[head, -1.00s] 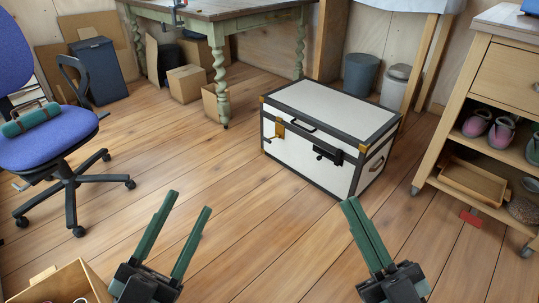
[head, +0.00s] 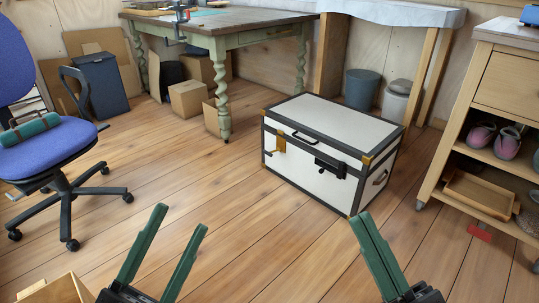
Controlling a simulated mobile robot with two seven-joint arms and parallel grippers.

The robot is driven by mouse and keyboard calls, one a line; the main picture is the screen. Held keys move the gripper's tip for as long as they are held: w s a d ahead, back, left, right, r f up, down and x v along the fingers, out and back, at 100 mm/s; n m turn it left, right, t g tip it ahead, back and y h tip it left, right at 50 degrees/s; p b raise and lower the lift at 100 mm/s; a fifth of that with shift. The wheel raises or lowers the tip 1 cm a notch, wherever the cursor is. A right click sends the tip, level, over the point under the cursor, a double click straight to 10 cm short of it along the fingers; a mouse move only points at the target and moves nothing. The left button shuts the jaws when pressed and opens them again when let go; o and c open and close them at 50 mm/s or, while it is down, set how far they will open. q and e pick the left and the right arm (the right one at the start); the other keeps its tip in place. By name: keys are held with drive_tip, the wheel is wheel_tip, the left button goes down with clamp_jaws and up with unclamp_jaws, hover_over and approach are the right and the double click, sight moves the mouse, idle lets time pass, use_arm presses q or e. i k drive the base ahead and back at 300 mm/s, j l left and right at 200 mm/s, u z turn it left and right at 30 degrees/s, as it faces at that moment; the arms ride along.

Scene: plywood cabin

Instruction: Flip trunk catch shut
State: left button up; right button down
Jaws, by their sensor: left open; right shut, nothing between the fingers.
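A white trunk (head: 314,180) with black edging and brass corners stands on the floor right of centre, its lid down. A brass catch (head: 279,144) is on the left of its front face, and a black latch (head: 330,167) is further right; I cannot tell clearly whether either is fastened. My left gripper (head: 179,221) is open and empty in the lower left, well short of the trunk. My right gripper (head: 363,217) is shut and empty at the lower right, in front of the trunk and apart from it.
A blue swivel chair (head: 50,150) stands at the left and a green-legged table (head: 223,100) behind. A wooden shelf trolley (head: 465,150) is at the right. The floor before the trunk is clear.

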sight(270, 154)
drive_tip(key=i+j, duration=0.25)
drive_tip(key=i, duration=0.35)
drive_tip(key=i+j, duration=0.2)
drive_tip(key=i, duration=0.35)
drive_tip(key=i+j+u, duration=0.1)
drive_tip(key=i+j, duration=0.15)
drive_tip(key=i, duration=0.35)
drive_tip(key=i+j, duration=0.15)
drive_tip(key=i, duration=0.45)
drive_tip(key=i+j, duration=0.2)
drive_tip(key=i, duration=0.35)
drive_tip(key=u, duration=0.05)
